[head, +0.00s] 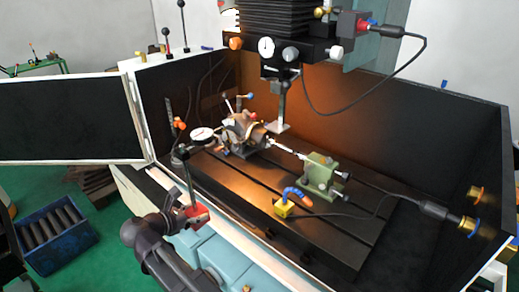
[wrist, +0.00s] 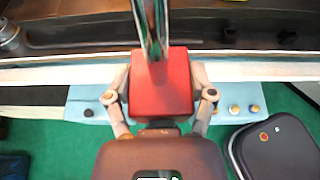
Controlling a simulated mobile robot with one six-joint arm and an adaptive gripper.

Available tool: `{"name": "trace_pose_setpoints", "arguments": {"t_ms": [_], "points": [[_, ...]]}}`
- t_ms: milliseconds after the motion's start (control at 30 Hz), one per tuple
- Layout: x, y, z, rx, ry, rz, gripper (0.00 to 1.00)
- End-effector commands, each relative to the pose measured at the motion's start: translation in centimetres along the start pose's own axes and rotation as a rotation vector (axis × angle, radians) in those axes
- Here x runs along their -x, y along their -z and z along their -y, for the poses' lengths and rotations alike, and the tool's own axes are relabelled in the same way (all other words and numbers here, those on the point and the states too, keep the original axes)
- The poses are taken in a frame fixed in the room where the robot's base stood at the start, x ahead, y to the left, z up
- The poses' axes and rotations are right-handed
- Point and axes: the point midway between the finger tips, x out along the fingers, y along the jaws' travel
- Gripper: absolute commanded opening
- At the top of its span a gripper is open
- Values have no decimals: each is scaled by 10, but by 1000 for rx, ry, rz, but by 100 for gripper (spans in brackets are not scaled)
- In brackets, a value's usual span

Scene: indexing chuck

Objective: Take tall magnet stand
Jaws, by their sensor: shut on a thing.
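The tall magnet stand has a red block base (head: 197,212), a thin upright post (head: 187,178) and a round white dial gauge (head: 203,134) near its top. My gripper (head: 188,221) is shut on the red base. In the wrist view my gripper's two fingers (wrist: 160,97) press on the left and right sides of the red base (wrist: 161,82). The metal post (wrist: 152,25) rises out of the top of that picture. The stand is held in the air, by the machine's white front edge; the dial is not seen in the wrist view.
The machine bed (head: 245,192) carries the indexing chuck (head: 243,132), a green tailstock (head: 320,175) and a yellow block with a blue hose (head: 284,208). The machine head (head: 285,45) hangs above. An open door panel (head: 65,120) stands left. A blue crate (head: 55,235) is on the floor.

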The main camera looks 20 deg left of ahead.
Motion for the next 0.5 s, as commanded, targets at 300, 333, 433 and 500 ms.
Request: {"name": "trace_pose_setpoints", "arguments": {"t_ms": [300, 333, 433, 500], "points": [[16, 4, -1, -1, -1, 4, 10], [18, 4, -1, -1, -1, 5, 10], [23, 6, -1, -1, -1, 5, 10], [26, 7, -1, -1, -1, 5, 10]]}}
